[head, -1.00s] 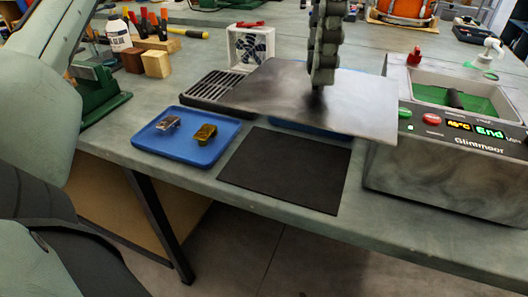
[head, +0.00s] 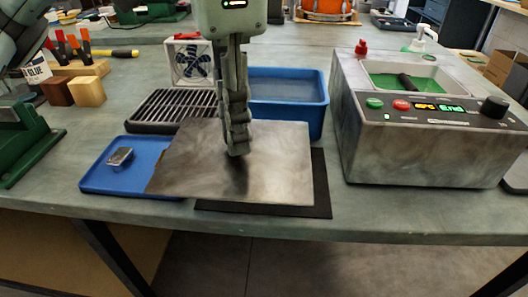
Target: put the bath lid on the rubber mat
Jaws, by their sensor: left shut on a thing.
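The bath lid (head: 280,165) is a flat grey metal plate. My left gripper (head: 238,148) is shut on it near its middle, from above. The lid lies roughly level over the black rubber mat (head: 322,185) and hides most of it; the mat shows along the right and front edges. The lid's left end reaches over the right part of the blue tray (head: 100,180). I cannot tell how high the lid is above the mat. My right gripper is not in view.
A silver part (head: 121,156) sits on the blue tray. Behind the lid stand a black slotted rack (head: 160,113), a small fan (head: 192,62) and a blue bin (head: 305,100). The bath unit (head: 400,155) is at right. The front bench strip is clear.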

